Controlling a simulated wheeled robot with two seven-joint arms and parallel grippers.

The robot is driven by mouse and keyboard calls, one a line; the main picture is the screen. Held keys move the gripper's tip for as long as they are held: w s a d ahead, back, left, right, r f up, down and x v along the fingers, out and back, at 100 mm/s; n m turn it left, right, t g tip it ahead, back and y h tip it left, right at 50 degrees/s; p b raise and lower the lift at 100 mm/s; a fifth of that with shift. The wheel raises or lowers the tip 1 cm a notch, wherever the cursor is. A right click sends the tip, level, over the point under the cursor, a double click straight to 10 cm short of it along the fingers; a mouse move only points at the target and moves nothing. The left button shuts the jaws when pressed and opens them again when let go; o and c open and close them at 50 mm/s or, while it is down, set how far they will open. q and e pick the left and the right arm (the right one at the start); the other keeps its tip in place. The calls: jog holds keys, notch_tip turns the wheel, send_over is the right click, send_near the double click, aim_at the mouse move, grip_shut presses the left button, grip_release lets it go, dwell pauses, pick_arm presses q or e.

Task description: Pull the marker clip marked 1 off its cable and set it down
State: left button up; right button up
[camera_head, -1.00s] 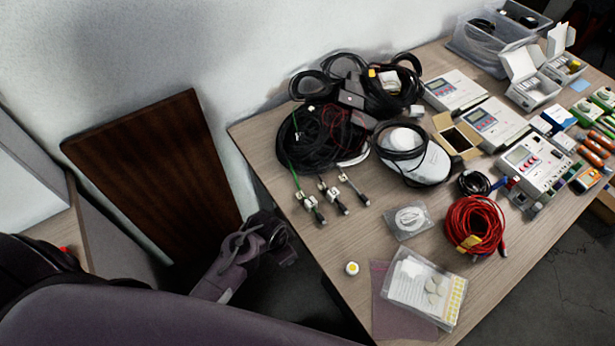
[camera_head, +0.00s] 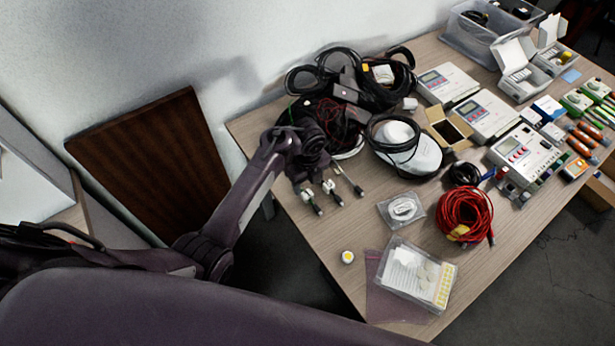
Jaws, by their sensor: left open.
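Three cable ends with small white clips lie side by side at the table's left part: a left one (camera_head: 308,196), a middle one (camera_head: 329,187) and a right one (camera_head: 340,172). I cannot read the numbers, so I cannot tell which clip is marked 1. My left gripper (camera_head: 312,178) is open and hangs just above and behind these cable ends, pointing down. Its wrist hides part of the black cable coil (camera_head: 350,146) and the upper stretches of the cables. I cannot tell whether it touches a clip. My right gripper is not in view.
A small yellow-and-white round item (camera_head: 347,257) sits near the table's front left edge. A clear bag (camera_head: 402,208), a red cable coil (camera_head: 465,214) and a clear case (camera_head: 415,275) lie further right. Bare table (camera_head: 350,222) lies in front of the cable ends.

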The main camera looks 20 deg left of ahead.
aim_at(307, 193)
pick_arm(q)
notch_tip(307, 193, down, 4)
jog(key=shift+f, duration=0.8)
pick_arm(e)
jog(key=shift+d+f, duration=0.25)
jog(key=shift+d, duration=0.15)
pick_arm(q)
jog(key=shift+c, duration=0.4)
jog(key=c, duration=1)
jog(key=shift+r, duration=0.35)
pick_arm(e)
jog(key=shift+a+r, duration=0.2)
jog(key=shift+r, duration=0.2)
